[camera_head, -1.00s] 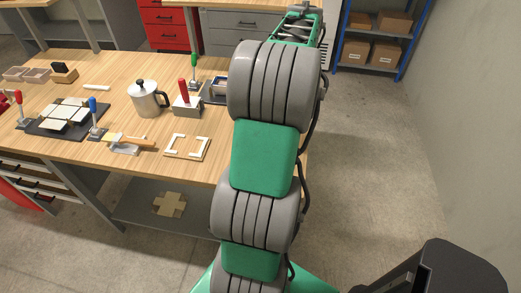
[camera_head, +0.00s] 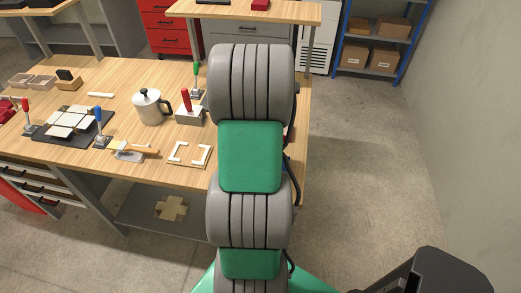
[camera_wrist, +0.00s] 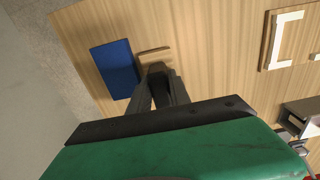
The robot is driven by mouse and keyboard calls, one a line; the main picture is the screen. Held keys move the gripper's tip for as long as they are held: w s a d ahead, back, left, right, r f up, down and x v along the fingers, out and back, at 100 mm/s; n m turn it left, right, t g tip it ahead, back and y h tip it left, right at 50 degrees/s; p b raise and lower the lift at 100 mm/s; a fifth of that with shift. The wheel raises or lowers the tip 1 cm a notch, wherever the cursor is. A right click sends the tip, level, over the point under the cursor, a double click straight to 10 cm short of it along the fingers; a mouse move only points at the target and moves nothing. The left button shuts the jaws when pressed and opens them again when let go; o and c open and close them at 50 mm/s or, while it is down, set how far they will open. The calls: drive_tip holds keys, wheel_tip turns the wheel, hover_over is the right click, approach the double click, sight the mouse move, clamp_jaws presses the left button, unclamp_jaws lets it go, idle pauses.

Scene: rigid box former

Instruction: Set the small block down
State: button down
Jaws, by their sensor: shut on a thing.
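In the wrist view, my gripper (camera_wrist: 158,78) has its two dark fingers closed on a small dark block (camera_wrist: 157,70). The block is largely covered by the fingers, and its outline is hard to make out. It is over the light wooden table (camera_wrist: 215,60); I cannot tell whether it touches the surface. A blue flat rectangle (camera_wrist: 115,68) lies just left of the fingertips. A short tan wooden strip (camera_wrist: 154,52) shows just beyond them. In the head view my arm hides the gripper and the block.
On the bench (camera_head: 150,75), a white corner-piece frame (camera_head: 190,153), a steel pot (camera_head: 149,106), a red-handled grey block (camera_head: 188,110) and a green-handled clamp (camera_head: 196,82) stand left of my arm. The table edge is near the blue rectangle. Floor (camera_head: 365,160) is clear at right.

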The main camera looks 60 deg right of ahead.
drive_tip(key=shift+f, duration=0.15)
drive_tip(key=c, duration=1.2)
unclamp_jaws()
wheel_tip(320, 180, up, 12)
drive_tip(key=b, duration=0.2)
drive_tip(key=w+a+r+n+t, duration=0.1)
drive_tip(key=w+a+n, duration=0.25)
drive_tip(key=a, duration=0.35)
drive_tip(key=w+a+r+n, duration=0.2)
drive_tip(key=w+a, duration=0.2)
drive_tip(key=a, duration=0.3)
drive_tip(key=s+a+f+n+t, duration=0.1)
drive_tip(key=a+n+t, duration=0.2)
drive_tip(key=a, duration=2)
drive_tip(key=n, duration=0.5)
drive_tip(key=shift+f, duration=0.15)
drive_tip(key=shift+a, duration=0.1)
